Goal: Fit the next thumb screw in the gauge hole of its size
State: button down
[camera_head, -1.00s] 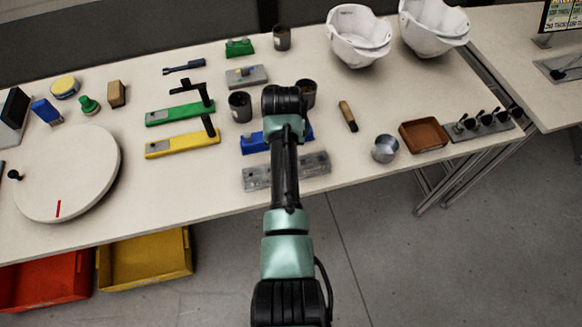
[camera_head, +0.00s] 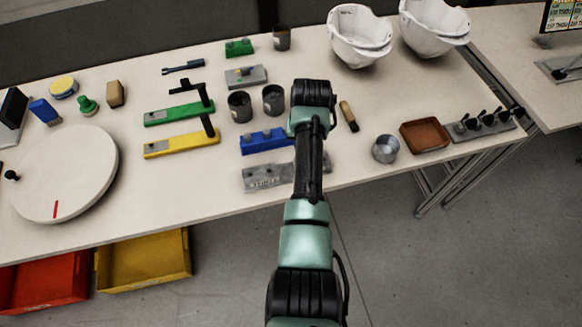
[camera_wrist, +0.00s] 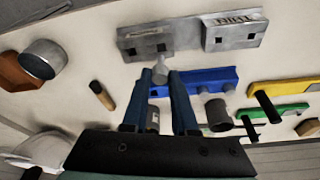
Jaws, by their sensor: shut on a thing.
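My gripper (camera_wrist: 160,76) is shut on a small pale grey thumb screw (camera_wrist: 157,64), held between its two blue fingers. The screw is in front of the grey metal gauge block (camera_wrist: 186,38) in the wrist view. I cannot tell whether it touches the block. The block has several small dark holes and a raised part with engraved marks (camera_wrist: 235,20). In the head view the gauge block (camera_head: 262,180) lies near the table's front edge, its right part hidden by my arm. My gripper and the screw are hidden there.
A blue block (camera_head: 262,143) with knobs lies behind the gauge. Dark cups (camera_head: 240,106) stand farther back. Yellow (camera_head: 180,144) and green (camera_head: 178,114) bars lie to the left. A wooden-handled tool (camera_head: 348,115), metal cup (camera_head: 385,148) and brown tray (camera_head: 424,135) are right.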

jog(key=shift+f, duration=0.2)
jog(key=shift+f+b, duration=0.35)
jog(key=shift+f, duration=0.1)
jog(key=shift+f+b, duration=1.3)
jog(key=shift+f, duration=0.75)
dwell(1.8)
jog(key=c, duration=0.6)
grip_release()
jog(key=shift+r, duration=0.1)
jog(key=v, duration=1.3)
jog(key=shift+p, duration=0.35)
jog(key=shift+w, duration=0.1)
